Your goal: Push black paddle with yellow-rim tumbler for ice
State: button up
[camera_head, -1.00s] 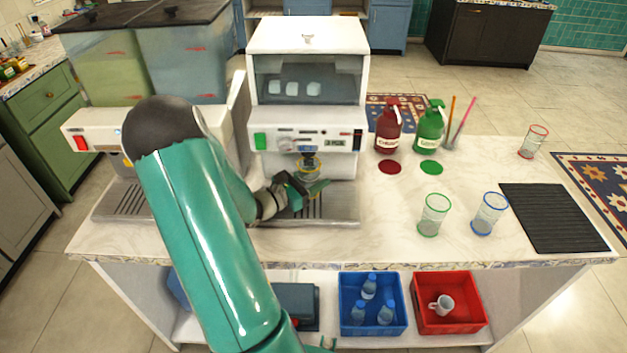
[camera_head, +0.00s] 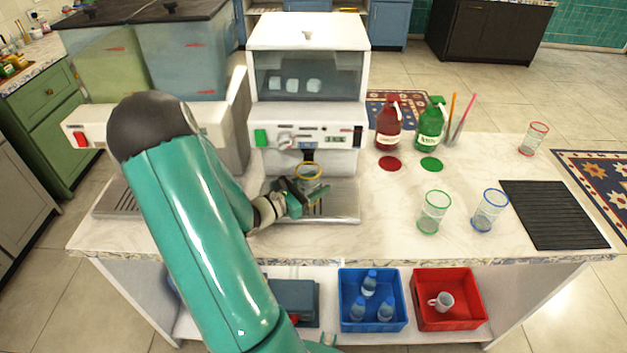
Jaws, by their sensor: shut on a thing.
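The white ice machine (camera_head: 306,75) stands at the back of the counter, with ice cubes behind its window. Its black paddle (camera_head: 308,156) hangs below the front panel. The yellow-rim tumbler (camera_head: 309,170) shows mostly as its rim, just below and in front of the paddle; I cannot tell whether they touch. My gripper (camera_head: 306,198) is shut on the tumbler, over the grey drip tray. The gripper hides most of the tumbler's body, so its contents cannot be seen.
A green-rim tumbler (camera_head: 433,212) and a blue-rim tumbler (camera_head: 489,211) stand to the right, near a black ribbed mat (camera_head: 553,215). A red-rim tumbler (camera_head: 533,139) stands farther back. Red (camera_head: 389,127) and green (camera_head: 431,128) bottles stand right of the machine. The counter's middle front is clear.

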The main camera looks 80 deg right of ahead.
jog(key=shift+s+a, duration=0.15)
jog(key=shift+a, duration=0.4)
dwell(0.4)
jog(key=shift+s+a, duration=0.35)
jog(key=shift+a, duration=1.25)
jog(key=shift+s+a, duration=0.4)
jog(key=shift+a, duration=1.25)
jog(key=shift+s+a, duration=0.35)
jog(key=shift+a, duration=1.25)
